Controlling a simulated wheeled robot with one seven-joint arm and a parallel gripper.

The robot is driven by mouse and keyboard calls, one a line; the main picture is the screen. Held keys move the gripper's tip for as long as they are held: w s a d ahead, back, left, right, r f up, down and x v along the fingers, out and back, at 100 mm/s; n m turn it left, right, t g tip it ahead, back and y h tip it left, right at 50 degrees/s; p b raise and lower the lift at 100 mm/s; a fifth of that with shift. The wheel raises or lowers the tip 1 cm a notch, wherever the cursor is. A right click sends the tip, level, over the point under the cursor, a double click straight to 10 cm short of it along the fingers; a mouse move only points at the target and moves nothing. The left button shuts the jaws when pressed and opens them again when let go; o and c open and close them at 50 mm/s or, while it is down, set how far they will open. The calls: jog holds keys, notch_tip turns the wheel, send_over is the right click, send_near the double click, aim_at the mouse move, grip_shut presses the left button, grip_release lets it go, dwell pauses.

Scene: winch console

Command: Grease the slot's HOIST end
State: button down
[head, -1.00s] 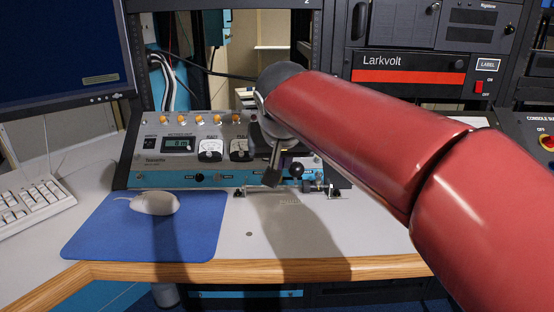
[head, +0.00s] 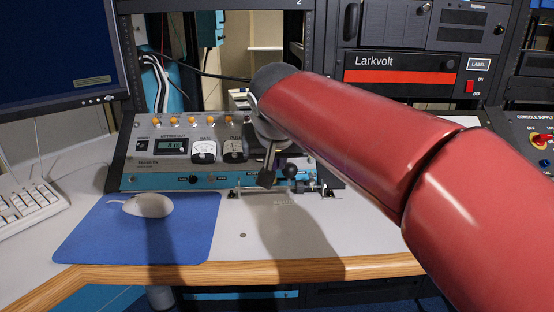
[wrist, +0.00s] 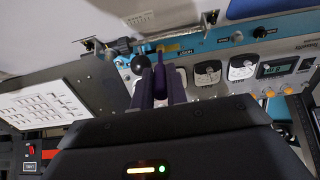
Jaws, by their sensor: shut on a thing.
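My gripper (wrist: 160,68) shows in the wrist view, its dark purple fingers closed together on a slim purplish thing (wrist: 160,58) that I cannot clearly make out. In the head view my gripper (head: 267,179) points down at the console's front edge, just left of a black ball knob (head: 290,171). The knob (wrist: 141,64) also stands beside the fingers in the wrist view, not between them. A HOIST label (wrist: 183,51) is on the blue strip close to the fingertips. A metal rail (head: 310,188) runs along the console's front. The slot itself is not clear; contact cannot be told.
The grey console (head: 135,170) carries meters and orange-topped knobs behind the gripper. A white mouse (head: 148,205) lies on a blue mat (head: 95,240) to the left, near a keyboard (head: 30,208). A rack (head: 420,78) stands behind.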

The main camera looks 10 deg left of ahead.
jog(key=shift+a, duration=0.25)
jog(key=shift+s+a, duration=0.15)
jog(key=shift+a, duration=0.35)
jog(key=shift+a, duration=0.2)
dwell(0.3)
jog(key=shift+a, duration=0.1)
jog(key=shift+s+a, duration=0.15)
jog(key=shift+a, duration=0.15)
jog(key=shift+a+p, duration=0.1)
jog(key=shift+p, duration=0.2)
